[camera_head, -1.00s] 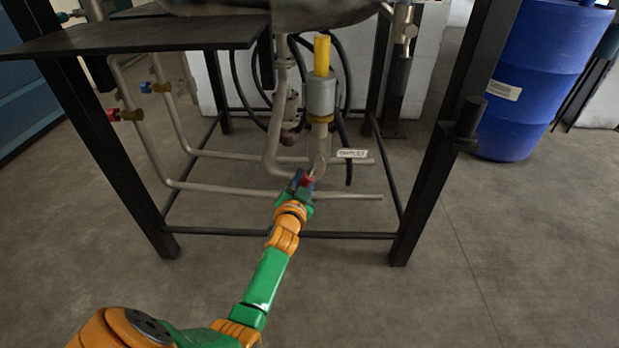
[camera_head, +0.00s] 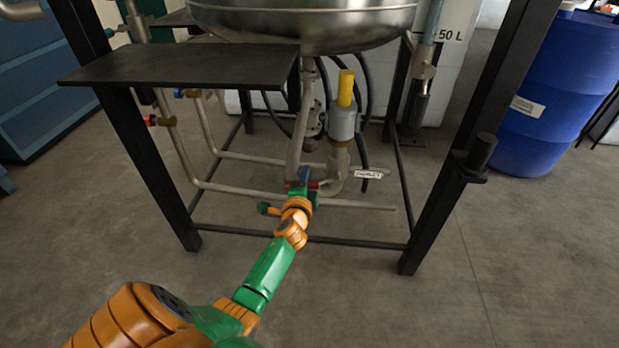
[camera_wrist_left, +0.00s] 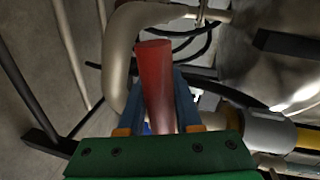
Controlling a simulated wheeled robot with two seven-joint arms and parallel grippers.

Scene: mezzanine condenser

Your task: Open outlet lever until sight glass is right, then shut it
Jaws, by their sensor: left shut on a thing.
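My left gripper (camera_head: 302,184) is shut on the red outlet lever (camera_head: 318,184), low under the vessel and beside the grey outlet pipe bend. In the left wrist view the red lever (camera_wrist_left: 155,80) stands between the two blue fingers (camera_wrist_left: 158,110); its far end sticks out past them. The valve body is mostly hidden by the gripper. The sight glass (camera_head: 433,22) is a pale upright tube at the top right, beside a "50 L" mark; its top is cut off and I cannot read a level. My right gripper is not in view.
A dark steel frame surrounds the valve, with a front leg (camera_head: 140,165) at left and another (camera_head: 450,150) at right. A dark shelf plate (camera_head: 190,68) juts out above left. A yellow-topped grey fitting (camera_head: 343,120) is close right. A blue drum (camera_head: 555,90) stands behind right.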

